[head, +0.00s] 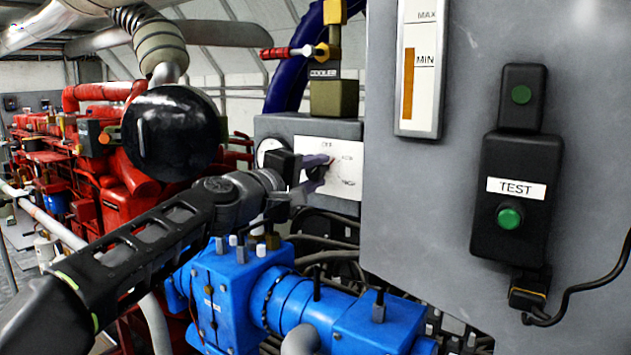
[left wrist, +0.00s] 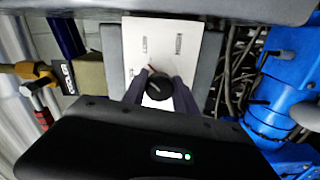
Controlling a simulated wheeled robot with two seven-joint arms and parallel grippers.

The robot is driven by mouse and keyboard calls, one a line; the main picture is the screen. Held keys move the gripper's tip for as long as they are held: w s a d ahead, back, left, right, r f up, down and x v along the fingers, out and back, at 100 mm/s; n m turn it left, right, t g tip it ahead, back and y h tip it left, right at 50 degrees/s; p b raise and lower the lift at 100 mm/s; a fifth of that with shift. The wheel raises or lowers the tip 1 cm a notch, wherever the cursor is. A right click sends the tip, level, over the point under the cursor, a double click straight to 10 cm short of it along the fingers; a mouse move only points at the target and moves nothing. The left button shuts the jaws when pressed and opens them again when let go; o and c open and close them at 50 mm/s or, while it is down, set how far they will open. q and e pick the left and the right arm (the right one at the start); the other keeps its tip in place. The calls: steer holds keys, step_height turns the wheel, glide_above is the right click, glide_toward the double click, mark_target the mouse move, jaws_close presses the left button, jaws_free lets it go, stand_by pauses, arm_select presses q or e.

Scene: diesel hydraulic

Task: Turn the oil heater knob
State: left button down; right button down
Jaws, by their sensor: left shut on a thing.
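The oil heater knob (left wrist: 158,86) is a round black knob on a white label plate (left wrist: 144,40), which also shows in the head view (head: 345,190) on a grey box. My left gripper (left wrist: 159,88) has one dark finger on each side of the knob and is shut on it. In the head view my left gripper (head: 318,167) reaches the plate from the left, and its fingers largely hide the knob there. Lettering around the knob is small; one mark at the top seems to read OFF. My right gripper is not in view.
A large grey panel with a MIN/MAX level gauge (head: 421,70) and a black TEST box (head: 516,190) stands close on the right. Blue pump housings (head: 290,300) lie below my left arm. A red valve handle (head: 285,53) is above the plate.

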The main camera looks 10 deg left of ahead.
arm_select(q)
steer(key=shift+f+m+b, duration=0.15)
steer(key=shift+m+b, duration=0.6)
steer(key=shift+m, duration=0.85)
steer(key=c, duration=1)
jaws_free()
steer(key=shift+o, duration=0.2)
steer(key=shift+s+a+b, duration=0.2)
steer(key=shift+s+b, duration=0.15)
steer(key=shift+s, duration=0.15)
steer(key=b+v, duration=0.2)
steer(key=v, duration=0.4)
steer(key=shift+s, duration=0.35)
